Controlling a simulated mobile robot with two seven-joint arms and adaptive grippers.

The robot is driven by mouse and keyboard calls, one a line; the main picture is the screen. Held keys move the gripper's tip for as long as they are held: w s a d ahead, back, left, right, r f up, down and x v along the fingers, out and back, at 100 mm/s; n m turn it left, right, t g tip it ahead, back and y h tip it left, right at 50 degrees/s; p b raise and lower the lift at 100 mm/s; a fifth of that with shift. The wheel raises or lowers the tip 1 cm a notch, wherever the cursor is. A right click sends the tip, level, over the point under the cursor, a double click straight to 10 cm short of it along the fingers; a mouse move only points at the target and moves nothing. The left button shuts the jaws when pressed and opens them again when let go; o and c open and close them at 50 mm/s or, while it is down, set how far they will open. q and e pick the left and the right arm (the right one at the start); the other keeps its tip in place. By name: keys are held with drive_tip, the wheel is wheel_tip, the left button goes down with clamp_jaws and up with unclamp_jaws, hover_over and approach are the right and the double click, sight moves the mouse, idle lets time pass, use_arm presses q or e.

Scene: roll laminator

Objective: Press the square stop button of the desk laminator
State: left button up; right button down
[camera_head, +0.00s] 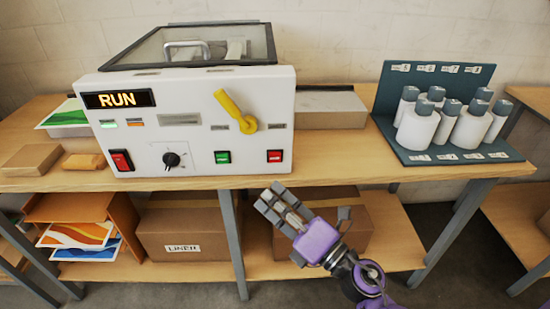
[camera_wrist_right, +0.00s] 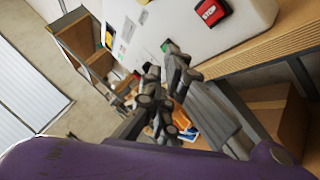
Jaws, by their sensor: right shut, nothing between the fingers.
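The desk laminator (camera_head: 190,143) is a white box on the wooden table, and its display (camera_head: 118,99) reads "RUN". A red square button (camera_head: 274,156) sits at the lower right of its front panel, with a green one (camera_head: 222,157) to its left. The red button also shows in the right wrist view (camera_wrist_right: 211,12). My right gripper (camera_head: 270,197) is shut and empty, in front of the table edge, below the red button and apart from it. It also shows in the right wrist view (camera_wrist_right: 172,52). My left gripper is not in view.
A red rocker switch (camera_head: 121,160), a black knob (camera_head: 171,160) and a yellow lever (camera_head: 236,112) are on the same panel. A teal rack (camera_head: 440,75) with several white bottles stands at the right.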

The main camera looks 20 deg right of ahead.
sight(271, 174)
drive_tip(key=w, duration=0.2)
drive_tip(key=w+d, duration=0.1)
drive_tip(key=w, duration=0.1)
drive_tip(key=w+d, duration=0.1)
drive_tip(key=w, duration=0.1)
drive_tip(key=shift+w, duration=0.3)
drive_tip(key=shift+w, duration=0.2)
idle(1.1)
drive_tip(key=shift+w, duration=0.2)
drive_tip(key=shift+w+d, duration=0.2)
drive_tip(key=shift+w, duration=0.25)
idle(0.7)
drive_tip(key=shift+s, duration=0.15)
drive_tip(key=shift+s+a, duration=0.25)
drive_tip(key=shift+s, duration=0.45)
